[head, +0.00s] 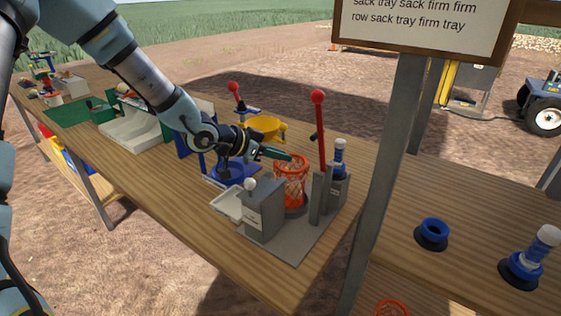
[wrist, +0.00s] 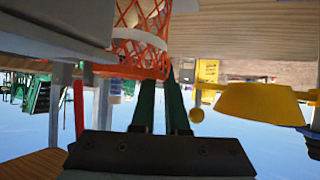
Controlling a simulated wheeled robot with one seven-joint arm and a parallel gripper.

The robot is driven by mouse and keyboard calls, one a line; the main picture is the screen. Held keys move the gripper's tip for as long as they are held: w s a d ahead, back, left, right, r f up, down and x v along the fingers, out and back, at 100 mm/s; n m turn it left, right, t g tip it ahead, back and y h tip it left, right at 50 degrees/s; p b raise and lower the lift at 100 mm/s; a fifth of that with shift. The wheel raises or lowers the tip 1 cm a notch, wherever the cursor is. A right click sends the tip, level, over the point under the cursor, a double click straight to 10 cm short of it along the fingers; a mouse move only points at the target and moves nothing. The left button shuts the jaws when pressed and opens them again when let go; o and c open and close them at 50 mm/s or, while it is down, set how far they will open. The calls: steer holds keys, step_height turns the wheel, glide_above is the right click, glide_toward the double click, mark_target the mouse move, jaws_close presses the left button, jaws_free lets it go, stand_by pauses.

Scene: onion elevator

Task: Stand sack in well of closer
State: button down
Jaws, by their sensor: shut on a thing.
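The orange mesh sack (head: 291,183) is upright over the closer (head: 292,247), between its grey box (head: 262,208) and its red-knobbed lever (head: 320,130). My gripper (head: 287,156) reaches in from the left and is shut on the sack's upper rim. In the wrist view the green fingers (wrist: 172,85) are close together at the rim of the sack (wrist: 138,50). The sack's bottom is near the closer's plate at a dark round part; I cannot tell whether it rests in the well.
A yellow scoop-like bowl (head: 263,128) on a blue stand (head: 232,172) is just behind my gripper. A blue-and-white post (head: 339,160) stands right of the lever. A grey sign post (head: 385,180) rises at the table's right end. The front table edge is clear.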

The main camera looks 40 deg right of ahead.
steer(key=shift+f, duration=0.7)
steer(key=c, duration=0.9)
jaws_free()
steer(key=shift+a, duration=0.1)
